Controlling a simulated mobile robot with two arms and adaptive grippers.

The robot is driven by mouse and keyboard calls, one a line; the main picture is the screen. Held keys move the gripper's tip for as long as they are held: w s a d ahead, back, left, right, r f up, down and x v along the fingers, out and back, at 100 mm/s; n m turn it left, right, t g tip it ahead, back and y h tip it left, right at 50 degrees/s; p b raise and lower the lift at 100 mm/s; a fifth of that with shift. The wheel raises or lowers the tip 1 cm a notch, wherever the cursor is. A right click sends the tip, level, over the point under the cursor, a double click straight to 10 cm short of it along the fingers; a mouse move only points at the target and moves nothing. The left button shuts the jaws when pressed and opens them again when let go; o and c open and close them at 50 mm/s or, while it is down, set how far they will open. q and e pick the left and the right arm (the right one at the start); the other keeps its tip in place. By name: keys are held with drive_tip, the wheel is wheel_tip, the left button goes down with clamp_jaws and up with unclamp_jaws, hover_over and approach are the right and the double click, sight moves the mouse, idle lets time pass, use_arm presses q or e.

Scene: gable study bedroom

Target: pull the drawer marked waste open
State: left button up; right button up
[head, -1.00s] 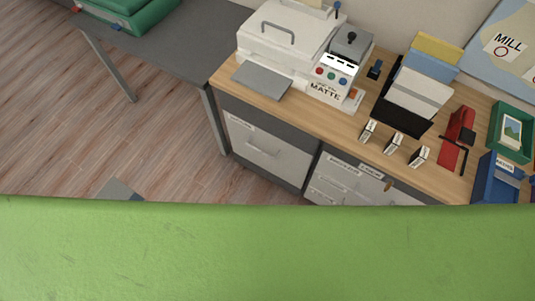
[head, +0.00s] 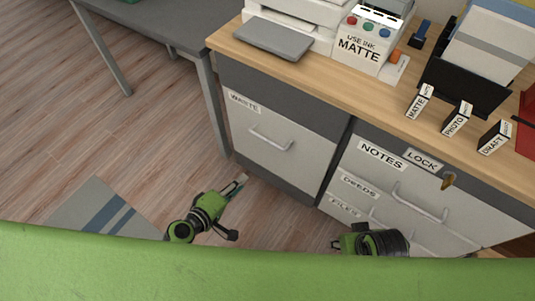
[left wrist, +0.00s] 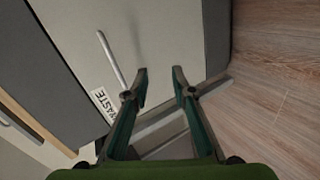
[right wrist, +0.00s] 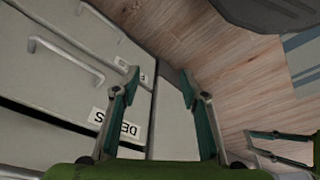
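The drawer marked WASTE (head: 270,140) is the pale front of the left cabinet under the desk, and it looks shut. Its bar handle (head: 271,141) is pale and straight. In the head view my left gripper (head: 241,180) is low in front of this cabinet, below the handle and apart from it. In the left wrist view its fingers (left wrist: 160,75) are open and empty, with the handle (left wrist: 112,60) and WASTE label (left wrist: 103,104) to their left. My right gripper (right wrist: 160,78) is open and empty in the right wrist view, by the lower drawers of the right cabinet.
The right cabinet carries NOTES (head: 382,155), DEEDS (head: 359,186) and FILES drawers, with a LOCK label and a key (head: 448,181). A grey table (head: 165,22) stands left; floor between is clear.

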sight(268, 140)
use_arm(q)
drive_tip(key=w+d+r+n+t+h+b, duration=0.1)
drive_tip(key=w+r+n+t+h+b, duration=0.1)
drive_tip(key=w+r+t+b, duration=0.3)
drive_tip(key=w+d, duration=0.2)
drive_tip(key=w, duration=0.1)
drive_tip(key=w+d+f+g, duration=0.1)
drive_tip(key=w+d, duration=0.1)
drive_tip(key=w, duration=0.1)
drive_tip(key=w+d+g, duration=0.1)
drive_tip(key=w+d, duration=0.2)
drive_tip(key=shift+w+f+p, duration=0.3)
drive_tip(key=shift+p, duration=0.05)
use_arm(e)
drive_tip(key=v, duration=0.3)
drive_tip(key=shift+s+d, duration=0.1)
drive_tip(key=shift+s, duration=0.25)
use_arm(q)
clamp_jaws()
